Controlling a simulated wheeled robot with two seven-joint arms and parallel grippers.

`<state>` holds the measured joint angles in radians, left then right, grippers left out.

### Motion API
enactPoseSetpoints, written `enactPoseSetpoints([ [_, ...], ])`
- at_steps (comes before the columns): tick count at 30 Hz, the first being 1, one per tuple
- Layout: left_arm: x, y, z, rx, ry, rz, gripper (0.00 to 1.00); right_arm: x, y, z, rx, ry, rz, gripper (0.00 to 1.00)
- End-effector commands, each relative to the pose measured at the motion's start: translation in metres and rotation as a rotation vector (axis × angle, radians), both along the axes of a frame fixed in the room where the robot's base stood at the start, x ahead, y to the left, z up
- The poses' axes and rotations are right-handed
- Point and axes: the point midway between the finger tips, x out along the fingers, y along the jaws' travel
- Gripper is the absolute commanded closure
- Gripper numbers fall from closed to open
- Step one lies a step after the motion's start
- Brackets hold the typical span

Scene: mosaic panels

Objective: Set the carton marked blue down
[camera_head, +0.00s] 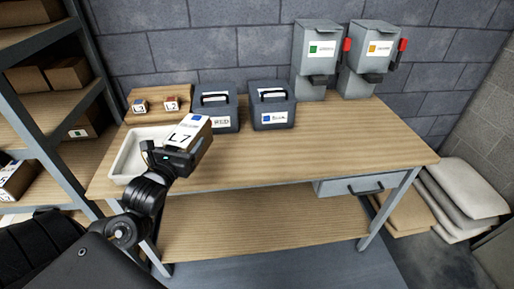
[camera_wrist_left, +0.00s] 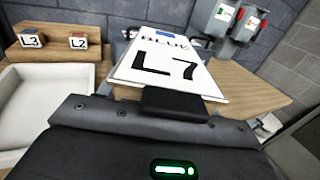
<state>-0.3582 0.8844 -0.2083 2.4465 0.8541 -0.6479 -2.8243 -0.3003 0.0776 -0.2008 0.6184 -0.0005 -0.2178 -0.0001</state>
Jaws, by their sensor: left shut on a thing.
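My left gripper (camera_head: 172,157) is shut on a carton (camera_head: 188,133) with a white top label reading "BLUE" and "L7" and a small blue mark. It holds the carton, tilted in the head view, over the left part of the workbench, near the white tray. The carton also shows in the left wrist view (camera_wrist_left: 168,66), beyond the gripper's dark body (camera_wrist_left: 165,130). The gripper's fingertips are mostly hidden. I cannot tell whether the carton touches the bench. My right gripper is not in view.
A white tray (camera_head: 118,168) sits at the bench's left end. Small blocks L3 (camera_head: 140,106) and L2 (camera_head: 171,104) stand behind it. Two dark caddies, red-labelled (camera_head: 221,122) and blue-labelled (camera_head: 274,118), stand at the back. Grey dispensers (camera_head: 316,60) are behind. The bench's right half (camera_head: 350,140) is clear.

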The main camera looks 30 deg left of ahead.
Motion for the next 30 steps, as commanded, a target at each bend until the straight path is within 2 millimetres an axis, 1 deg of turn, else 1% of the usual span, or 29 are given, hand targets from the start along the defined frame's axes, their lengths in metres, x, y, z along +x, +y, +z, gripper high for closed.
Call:
enactPoseSetpoints([
  [3,0.020,0.002,-0.003,0.004,-0.007,0.002,0.80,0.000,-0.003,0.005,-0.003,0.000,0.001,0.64],
  [11,0.084,0.007,-0.030,0.002,-0.008,0.003,0.80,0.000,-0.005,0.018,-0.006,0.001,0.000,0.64],
  [12,0.092,0.008,-0.038,0.002,-0.006,0.003,0.80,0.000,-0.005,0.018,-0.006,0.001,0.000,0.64],
  [15,0.106,0.008,-0.059,0.000,-0.004,0.001,0.80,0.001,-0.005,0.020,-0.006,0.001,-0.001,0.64],
  [18,0.118,0.009,-0.073,0.000,-0.006,0.002,0.80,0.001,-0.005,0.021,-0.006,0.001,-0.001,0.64],
  [21,0.126,0.010,-0.083,0.000,-0.005,0.000,0.80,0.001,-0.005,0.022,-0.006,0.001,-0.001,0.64],
  [30,0.133,0.010,-0.092,0.000,-0.006,0.000,0.80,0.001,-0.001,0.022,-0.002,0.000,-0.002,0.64],
])
